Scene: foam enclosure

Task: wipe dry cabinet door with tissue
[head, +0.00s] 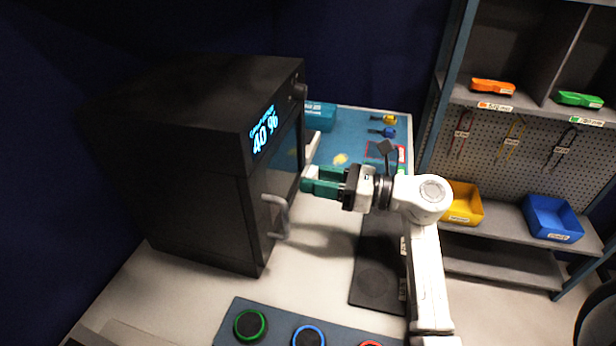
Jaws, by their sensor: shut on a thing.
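The dry cabinet (190,150) is a large black box on the left of the table, with a lit display (265,131) reading 40 %. Its door (287,165) faces right, and a grey handle (277,216) sticks out low on it. My gripper (316,183) has green fingers and reaches left to the door, close to its surface. It is shut on a pale, narrow piece, which seems to be the tissue (312,149), showing above and behind the fingers. I cannot tell whether the tissue touches the door; the fingers hide part of it.
A blue mat (350,130) with small tools and a teal box (320,116) lies behind. A dark slab (376,272) lies under my arm. A front panel (275,320) bears coloured rings. A shelf rack at right holds yellow (463,204) and blue (551,218) bins.

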